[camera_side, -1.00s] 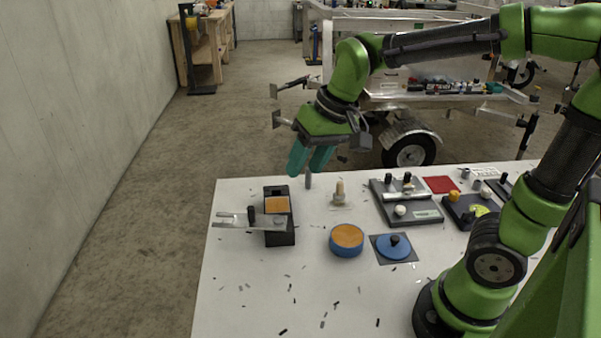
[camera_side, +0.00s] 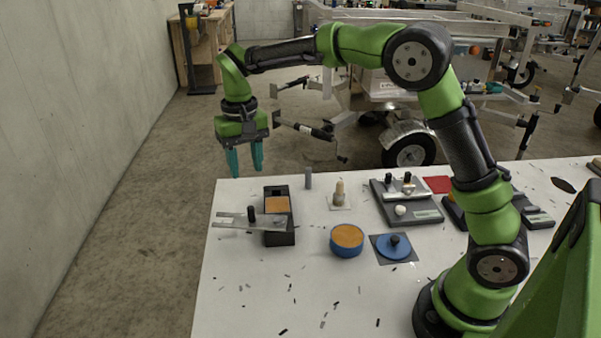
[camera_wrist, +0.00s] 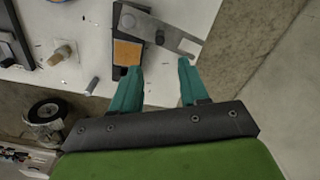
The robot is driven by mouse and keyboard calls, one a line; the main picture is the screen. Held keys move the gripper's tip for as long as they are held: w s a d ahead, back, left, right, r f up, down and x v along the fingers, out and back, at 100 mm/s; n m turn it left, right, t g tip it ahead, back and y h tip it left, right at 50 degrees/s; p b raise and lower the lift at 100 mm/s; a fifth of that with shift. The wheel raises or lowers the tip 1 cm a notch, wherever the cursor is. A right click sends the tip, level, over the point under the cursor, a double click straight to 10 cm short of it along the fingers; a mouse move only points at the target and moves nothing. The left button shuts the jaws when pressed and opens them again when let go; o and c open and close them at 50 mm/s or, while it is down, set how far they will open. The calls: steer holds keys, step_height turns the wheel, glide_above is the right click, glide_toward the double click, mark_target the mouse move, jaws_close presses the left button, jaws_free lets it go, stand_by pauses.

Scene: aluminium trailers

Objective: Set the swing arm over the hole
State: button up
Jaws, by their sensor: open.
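The swing arm is a flat silver metal bar (camera_side: 235,221) with an upright black knob (camera_side: 252,214). It lies across the front part of a black box (camera_side: 281,239) and sticks out to the left over the table. An orange pad (camera_side: 277,204) shows in the box behind the bar. I cannot make out the hole in these views. In the wrist view the bar (camera_wrist: 175,38) lies ahead of the open fingers (camera_wrist: 158,90).
A grey peg (camera_side: 308,178) stands right of the box near the far edge. A blue round tin (camera_side: 346,243), a blue disc with a knob (camera_side: 394,246) and a grey fixture plate (camera_side: 418,214) are farther right. The table's front left is clear except for small dark scraps.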

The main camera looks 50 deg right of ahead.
mark_target(250, 207)
step_height(250, 207, down, 13)
steer(key=shift+r, duration=0.15)
jaws_close()
stand_by(0.4)
